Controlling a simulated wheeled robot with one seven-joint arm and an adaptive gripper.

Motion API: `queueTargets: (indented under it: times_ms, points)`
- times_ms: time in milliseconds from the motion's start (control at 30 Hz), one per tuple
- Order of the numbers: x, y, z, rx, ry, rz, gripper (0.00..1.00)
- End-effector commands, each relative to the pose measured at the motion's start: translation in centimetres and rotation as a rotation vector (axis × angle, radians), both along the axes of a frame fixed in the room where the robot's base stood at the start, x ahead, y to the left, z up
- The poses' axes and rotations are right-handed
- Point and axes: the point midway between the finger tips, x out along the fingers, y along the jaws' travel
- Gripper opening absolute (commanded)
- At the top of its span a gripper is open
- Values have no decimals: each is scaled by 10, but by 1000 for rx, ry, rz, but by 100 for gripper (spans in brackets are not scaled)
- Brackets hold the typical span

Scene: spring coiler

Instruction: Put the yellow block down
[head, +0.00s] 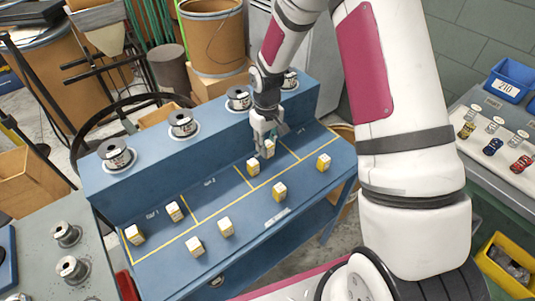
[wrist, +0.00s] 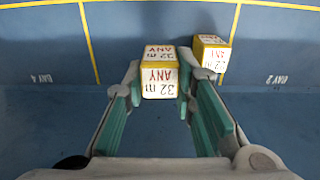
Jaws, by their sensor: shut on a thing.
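The yellow block (wrist: 160,76), a white-labelled cube with yellow edges marked "32 m ANY", sits between the fingertips of my gripper (wrist: 159,70) in the wrist view. Both fingers press its sides. In the head view my gripper (head: 268,137) is over the back part of the blue bench (head: 170,244), and the held block (head: 268,149) shows below the fingers. I cannot tell whether the block touches the bench. A similar block stands just beyond it to the right in the wrist view (wrist: 210,52); it also shows in the head view (head: 253,166).
Several similar blocks, including one at right (head: 324,162) and one at left (head: 135,234), stand on the bench. Yellow lines divide its top into bays. A raised blue ledge (head: 205,145) with wire spools (head: 183,124) runs behind.

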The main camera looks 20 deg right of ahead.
Motion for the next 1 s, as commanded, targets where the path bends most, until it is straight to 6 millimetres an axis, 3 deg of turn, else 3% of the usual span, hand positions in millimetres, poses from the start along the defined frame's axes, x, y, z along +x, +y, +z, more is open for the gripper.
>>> queueTargets:
  times_ms: [400, 767, 800, 833, 1000]
  points:
    - [-1, 0, -42, 0, 1, 0, 0]
    - [0, 0, -46, 0, 0, -2, 0]
    - [0, 0, -47, 0, -1, -2, 26]
    - [0, 0, -46, 0, -1, -2, 33]
    - [0, 0, -46, 0, -1, -2, 33]
